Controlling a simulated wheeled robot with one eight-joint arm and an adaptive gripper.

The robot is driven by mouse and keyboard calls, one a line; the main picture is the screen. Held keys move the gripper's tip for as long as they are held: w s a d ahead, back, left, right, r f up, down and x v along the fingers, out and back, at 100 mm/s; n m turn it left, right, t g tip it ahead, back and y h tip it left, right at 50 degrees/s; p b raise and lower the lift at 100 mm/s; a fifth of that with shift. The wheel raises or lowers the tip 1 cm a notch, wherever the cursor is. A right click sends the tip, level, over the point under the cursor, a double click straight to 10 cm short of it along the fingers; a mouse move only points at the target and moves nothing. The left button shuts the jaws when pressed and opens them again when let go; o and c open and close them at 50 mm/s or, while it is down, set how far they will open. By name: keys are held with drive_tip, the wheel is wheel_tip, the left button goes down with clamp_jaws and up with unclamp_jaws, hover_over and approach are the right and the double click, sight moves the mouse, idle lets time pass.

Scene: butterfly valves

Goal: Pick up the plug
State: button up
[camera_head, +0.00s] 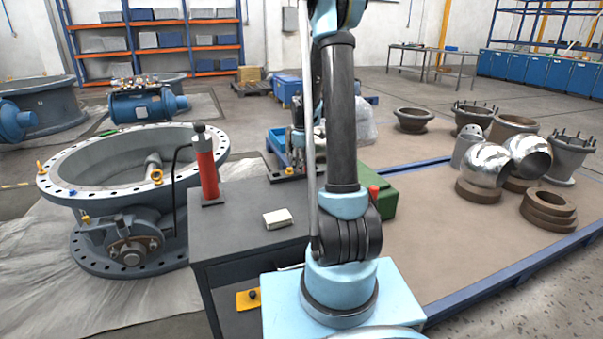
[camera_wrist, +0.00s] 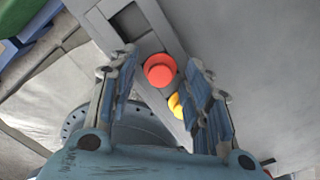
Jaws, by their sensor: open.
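The wrist view shows a round red plug-like piece (camera_wrist: 159,70) on a grey strip, between my open gripper's fingers (camera_wrist: 164,75) as seen from the wrist. A yellow piece (camera_wrist: 176,104) lies close by, partly covered by the right finger. I cannot tell which of the two is the plug. The fingers appear apart from the red piece, with nothing held. In the head view, my gripper is largely hidden behind my arm. A small yellow piece (camera_head: 289,170) shows on a dark plate at the workbench's far edge.
The grey workbench (camera_head: 235,238) carries a red cylinder (camera_head: 205,165) and a small pale box (camera_head: 278,218). A large flanged valve body (camera_head: 100,212) stands at left. A green box (camera_head: 385,200) is beside the bench. The strip has a square recess (camera_wrist: 131,21).

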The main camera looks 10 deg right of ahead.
drive_tip(key=shift+c, duration=0.2)
drive_tip(key=c, duration=0.8)
drive_tip(key=shift+r, duration=0.1)
drive_tip(key=shift+c, duration=0.2)
